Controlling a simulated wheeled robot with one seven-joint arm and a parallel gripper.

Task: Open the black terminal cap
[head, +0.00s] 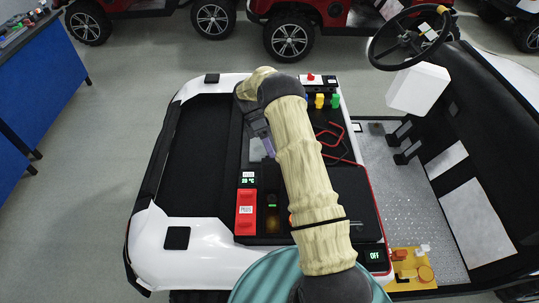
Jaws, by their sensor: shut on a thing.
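My gripper (267,146) shows only in part, left of my arm, pointing down over the dark equipment bay (220,145) of the white vehicle. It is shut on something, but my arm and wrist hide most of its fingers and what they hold. I cannot make out the black terminal cap for certain. A red block with a white label (246,210) stands nearer me, below the gripper in the picture. Beside it is a dark unit with a small green light (272,204).
A small green display (248,180) sits above the red block. Red, yellow and green connectors (320,100) and a red cable (330,140) lie right of my arm. A steering wheel (410,35) and black seat (480,130) stand at right. Open floor lies at left.

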